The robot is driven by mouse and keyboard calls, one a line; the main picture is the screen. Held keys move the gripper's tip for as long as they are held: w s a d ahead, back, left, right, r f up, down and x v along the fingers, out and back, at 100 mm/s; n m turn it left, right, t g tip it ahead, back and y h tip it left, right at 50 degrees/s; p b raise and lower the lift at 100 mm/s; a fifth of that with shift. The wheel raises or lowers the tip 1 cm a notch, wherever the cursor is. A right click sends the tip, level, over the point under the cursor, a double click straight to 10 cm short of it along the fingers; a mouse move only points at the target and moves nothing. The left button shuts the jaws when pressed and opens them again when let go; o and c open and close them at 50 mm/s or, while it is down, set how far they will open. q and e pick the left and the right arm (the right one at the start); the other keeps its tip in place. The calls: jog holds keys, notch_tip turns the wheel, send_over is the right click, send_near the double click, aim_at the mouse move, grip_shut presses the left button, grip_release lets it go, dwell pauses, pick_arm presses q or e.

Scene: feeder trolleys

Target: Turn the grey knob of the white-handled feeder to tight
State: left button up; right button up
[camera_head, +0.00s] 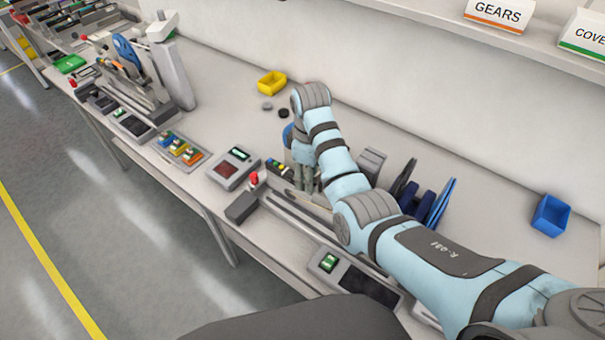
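My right gripper (304,184) points down over a feeder (310,222) on the bench. Its grey fingers reach in beside a small row of coloured parts, and my own wrist covers much of that spot. I cannot tell whether the fingers are apart or closed on something. This feeder has a red-topped piece (254,179) at its front end. No grey knob can be made out on it, and its handle colour is hidden. A tall pale column with a white top (162,27) stands among the feeders at the back left. My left gripper is out of view.
A yellow bin (272,83) and two small discs (267,106) lie behind the gripper. Blue plates (438,206) stand right of it, with a blue bin (550,216) farther right. A red-screened device (235,167) and coloured tray (179,151) sit left. A shelf runs above.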

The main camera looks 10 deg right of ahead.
jog(key=shift+s, duration=0.2)
jog(key=shift+w+f, duration=0.1)
jog(key=shift+w, duration=0.1)
grip_shut()
jog(key=m, duration=0.3)
grip_release()
jog(key=shift+a, duration=0.1)
